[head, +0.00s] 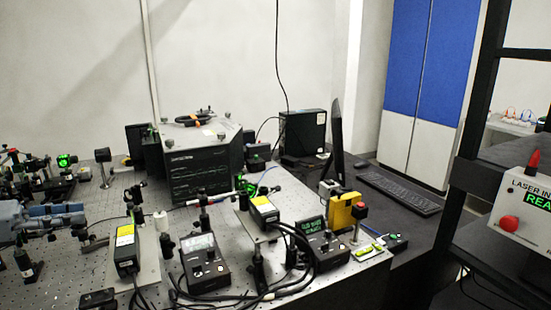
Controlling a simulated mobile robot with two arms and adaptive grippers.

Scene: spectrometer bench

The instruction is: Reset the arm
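My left arm, blue-grey, comes in low at the left edge of the head view. My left gripper (72,219) is at its end, over the left part of the optical table. It is small and dark here, and I cannot tell whether its fingers are open or shut. I see no object clearly held in it. My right gripper is not in view.
The perforated optical table (75,262) carries a black spectrometer housing (200,170), a meter box (203,262), a second meter (318,245) and a yellow block (343,210). Posts and optics crowd the left. A keyboard (400,190) and laser interlock box (525,205) are at right.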

